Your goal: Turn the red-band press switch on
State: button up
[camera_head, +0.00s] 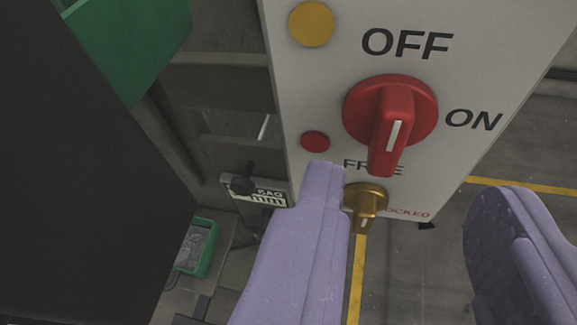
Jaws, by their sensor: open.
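A red rotary switch (390,118) sits on a white panel (480,50). Its raised handle, with a white mark, runs up and down in the picture, in line with the OFF label above it. The ON label is to its right. A smaller brass knob (366,200) sits below, between FREE and LOCKED labels, both partly hidden. My gripper (412,185) is open and empty, with two lavender fingers. The left finger is below and left of the red handle and overlaps the panel's lower edge in view. The right finger is below and right of the panel. No red band shows.
A yellow disc (311,24) and a red disc (315,141) are on the panel's left side. A labelled dark fitting (258,190) and a green tray (200,248) lie left. A dark surface fills the far left. Floor with yellow lines shows at right.

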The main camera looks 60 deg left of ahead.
aim_at(394, 131)
jog(key=b+x, duration=0.1)
jog(key=x, duration=0.6)
jog(key=shift+b, duration=0.3)
jog(key=shift+c, duration=0.4)
grip_shut()
